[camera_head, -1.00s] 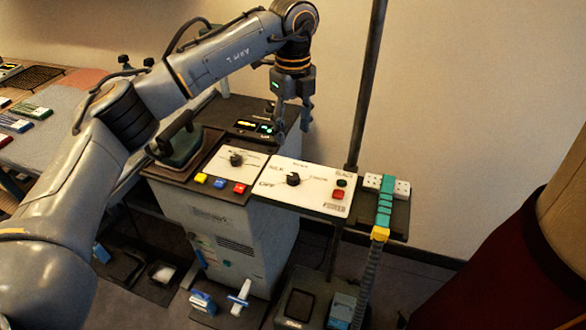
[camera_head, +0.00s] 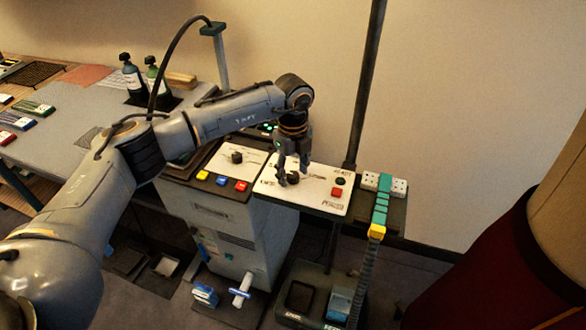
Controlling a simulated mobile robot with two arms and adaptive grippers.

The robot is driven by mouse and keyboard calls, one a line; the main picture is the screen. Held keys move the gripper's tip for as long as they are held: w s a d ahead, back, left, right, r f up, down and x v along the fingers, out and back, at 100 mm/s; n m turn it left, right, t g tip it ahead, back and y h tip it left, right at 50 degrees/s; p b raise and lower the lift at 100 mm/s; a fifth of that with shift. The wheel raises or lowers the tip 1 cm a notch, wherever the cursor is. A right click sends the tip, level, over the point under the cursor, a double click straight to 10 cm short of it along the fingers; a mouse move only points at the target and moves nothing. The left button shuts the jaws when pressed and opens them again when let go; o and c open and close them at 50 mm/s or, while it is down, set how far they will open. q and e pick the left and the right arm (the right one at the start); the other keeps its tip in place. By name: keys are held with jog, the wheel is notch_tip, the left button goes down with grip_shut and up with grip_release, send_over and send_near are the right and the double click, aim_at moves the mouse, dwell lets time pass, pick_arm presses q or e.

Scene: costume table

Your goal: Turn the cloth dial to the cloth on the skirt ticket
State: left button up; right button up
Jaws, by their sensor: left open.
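My left gripper (camera_head: 292,174) is open and points down over the right-hand white panel (camera_head: 316,192), its fingertips at a black dial knob (camera_head: 293,178). The fingers partly cover this knob; I cannot tell whether they touch it. A second black dial knob (camera_head: 237,157) stands on the white panel to the left. The lettering around both knobs is too small or covered to read, so I cannot tell which is the cloth dial. I cannot make out a skirt ticket. My right gripper is not in view.
Yellow, blue and red buttons (camera_head: 221,181) line the left panel's front edge. A red button (camera_head: 336,192) and a black one (camera_head: 340,181) sit right of the gripper. A dark pole (camera_head: 367,85) rises behind. Two dark bottles (camera_head: 132,78) stand on the left table.

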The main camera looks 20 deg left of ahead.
pick_arm(q)
grip_shut()
jog(key=m+b, duration=0.2)
jog(key=m, duration=0.1)
jog(key=shift+f+b, duration=0.15)
jog(key=shift+b, duration=0.15)
jog(key=m+b, duration=0.3)
jog(key=m, duration=0.1)
jog(key=shift+m, duration=0.4)
jog(key=m+b, duration=0.2)
jog(key=m, duration=0.2)
jog(key=shift+m+b, duration=0.75)
jog(key=shift+m, duration=1.15)
jog(key=shift+r, duration=0.2)
